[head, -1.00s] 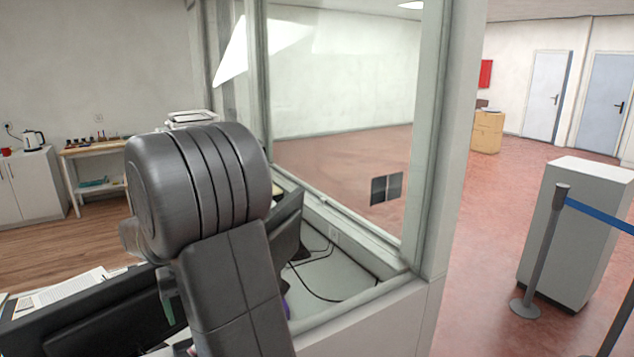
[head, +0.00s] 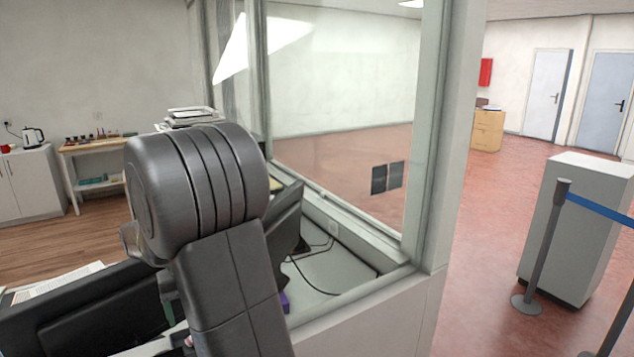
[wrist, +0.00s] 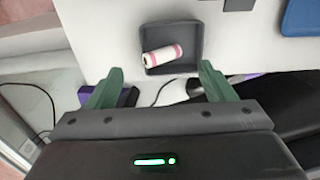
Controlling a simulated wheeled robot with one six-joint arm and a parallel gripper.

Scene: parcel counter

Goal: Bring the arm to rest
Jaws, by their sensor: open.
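My gripper (wrist: 157,85) shows in the wrist view with its two green fingers spread apart and nothing between them. A dark square tray (wrist: 192,63) lies on the white surface beyond the fingertips, with a white and pink roll (wrist: 163,55) lying in it. In the head view my dark arm stands in the foreground and hides most of the gripper.
A glass partition with a pale frame (head: 455,150) stands to the right of my arm. Dark monitors (head: 85,315) stand close on the counter. Black cables (head: 315,280) lie behind them. A blue object (wrist: 300,18) is at the wrist view's upper right.

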